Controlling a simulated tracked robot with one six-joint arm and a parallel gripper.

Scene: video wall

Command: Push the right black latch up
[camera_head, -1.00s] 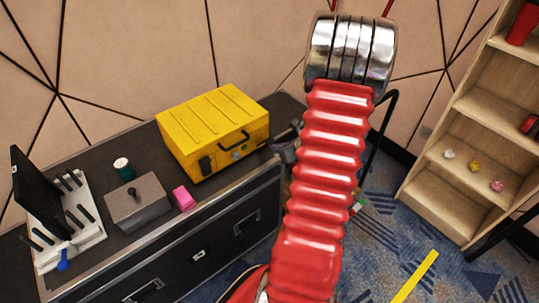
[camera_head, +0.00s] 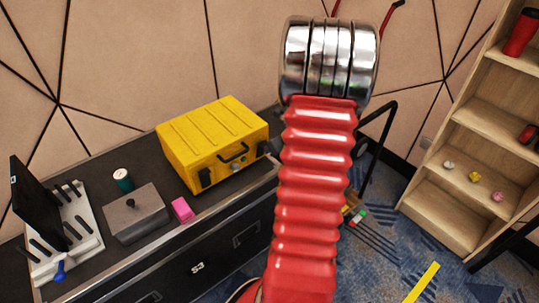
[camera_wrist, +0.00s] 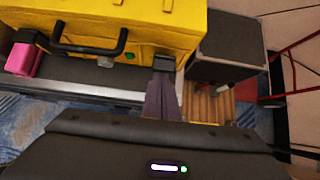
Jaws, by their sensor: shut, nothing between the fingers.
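A yellow case (camera_head: 215,135) stands on the dark bench, with a black carry handle (camera_head: 234,152) on its front. Its right black latch (camera_head: 262,148) is at the right end of the front face, and the left black latch (camera_head: 206,177) is at the other end. In the wrist view the right latch (camera_wrist: 164,62) hangs at the lower edge of the case, right of the handle. My gripper (camera_wrist: 163,78) is shut and empty, its tip just below that latch; I cannot tell if they touch. In the head view my red arm hides the gripper.
A wooden shelf (camera_head: 440,216) stands at the right.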

